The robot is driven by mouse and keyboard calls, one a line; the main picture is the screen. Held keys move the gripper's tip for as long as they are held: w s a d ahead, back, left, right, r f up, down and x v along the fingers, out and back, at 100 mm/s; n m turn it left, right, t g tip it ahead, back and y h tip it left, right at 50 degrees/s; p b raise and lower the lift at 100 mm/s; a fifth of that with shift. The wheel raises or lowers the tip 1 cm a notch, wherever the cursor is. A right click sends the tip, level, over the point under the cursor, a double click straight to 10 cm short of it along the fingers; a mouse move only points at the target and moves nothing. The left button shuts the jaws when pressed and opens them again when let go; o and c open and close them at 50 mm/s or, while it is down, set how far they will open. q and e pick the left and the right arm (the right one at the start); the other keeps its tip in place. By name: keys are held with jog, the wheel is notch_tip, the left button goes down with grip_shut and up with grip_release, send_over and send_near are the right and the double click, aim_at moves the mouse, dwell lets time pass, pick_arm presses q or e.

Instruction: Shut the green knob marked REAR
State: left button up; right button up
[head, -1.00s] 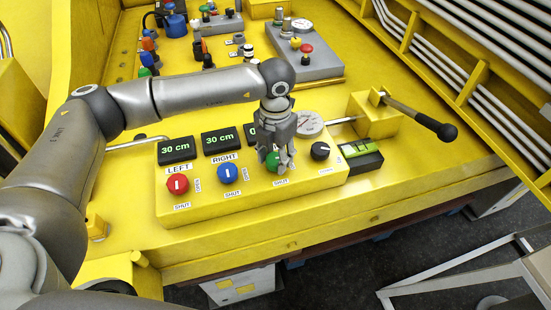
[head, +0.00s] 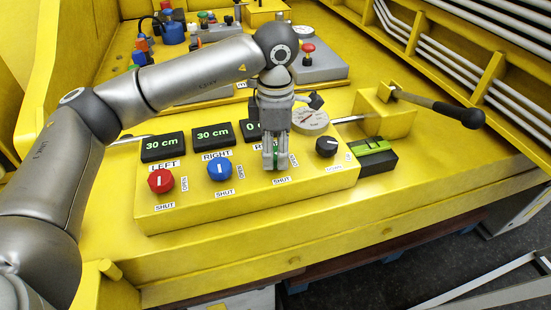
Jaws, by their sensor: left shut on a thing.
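The green knob (head: 276,157) sits on the yellow control panel, right of the blue knob (head: 220,169) and the red knob (head: 161,181). My left gripper (head: 275,163) points down over the green knob and is shut on it. Its fingers cover most of the knob, so the pointer line is hidden and only slivers of green show. A SHUT label (head: 282,180) lies in front of the knob. The display behind it is partly covered by my gripper. My right gripper is not in view.
A black knob (head: 326,146) and a round gauge (head: 310,121) sit close to the right of my gripper. A lever with a black grip (head: 459,113) sticks out at the right. A black and green box (head: 372,157) lies beside the panel.

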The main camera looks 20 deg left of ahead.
aim_at(275, 153)
pick_arm(q)
jog(key=m+b, duration=0.1)
jog(key=m, duration=0.1)
jog(key=shift+f+m+b, duration=0.1)
jog(key=shift+m+b, duration=1.05)
jog(key=shift+m, duration=0.65)
jog(key=shift+r, duration=0.2)
jog(key=o, duration=1.1)
jog(key=shift+c, duration=0.2)
notch_tip(275, 153, up, 12)
